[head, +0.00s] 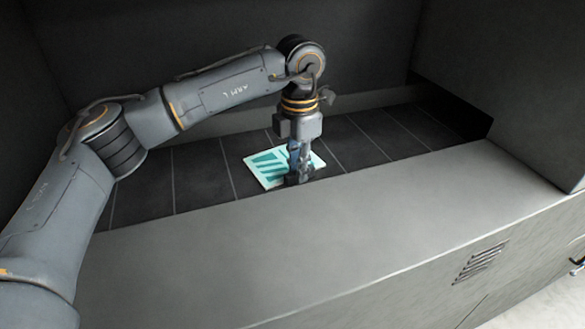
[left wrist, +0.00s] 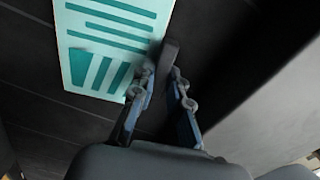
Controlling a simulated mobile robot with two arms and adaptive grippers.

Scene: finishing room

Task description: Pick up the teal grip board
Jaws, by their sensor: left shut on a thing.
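The teal grip board (head: 266,168) is a pale flat board with teal bars, on the dark panelled floor of the recess in the head view. It also shows at the top left of the left wrist view (left wrist: 88,42). My left gripper (head: 298,176) points down at the board's right part and hides some of it. In the left wrist view my left gripper (left wrist: 163,72) has its fingers closed on a dark upright piece at the board's edge. The board looks level; I cannot tell whether it is clear of the floor. My right gripper is out of view.
A broad grey ledge (head: 300,235) runs along the front of the recess, close to my gripper. Dark walls rise behind and at the right (head: 520,90). The dark floor (head: 195,180) on both sides of the board is clear.

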